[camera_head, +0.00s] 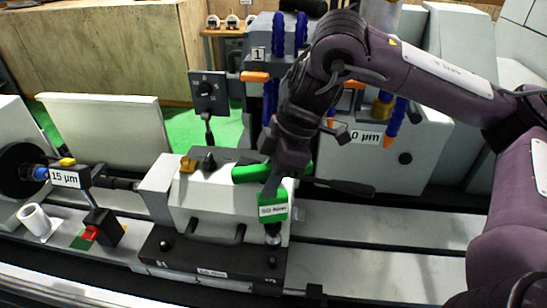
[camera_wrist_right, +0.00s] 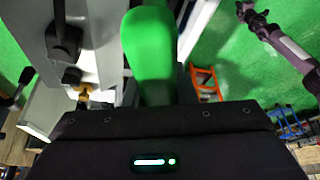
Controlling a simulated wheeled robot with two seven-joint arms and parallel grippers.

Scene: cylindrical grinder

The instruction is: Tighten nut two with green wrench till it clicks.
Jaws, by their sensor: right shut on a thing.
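The green wrench shows in the head view as a rounded green handle (camera_head: 250,174) and a green labelled block (camera_head: 272,208) below it. My right gripper (camera_head: 276,178) is shut on the handle, which sticks out on both sides of it. In the right wrist view the handle (camera_wrist_right: 150,45) runs up and away from the dark gripper body. The wrench's lower end is above a metal nut (camera_head: 272,238) at the front right of the dark base. I cannot tell whether they are engaged. A small "2" seems marked beside this nut. My left gripper is out of view.
A black lever (camera_head: 345,186) extends to the right. The pale rail (camera_head: 370,220) to the right is clear.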

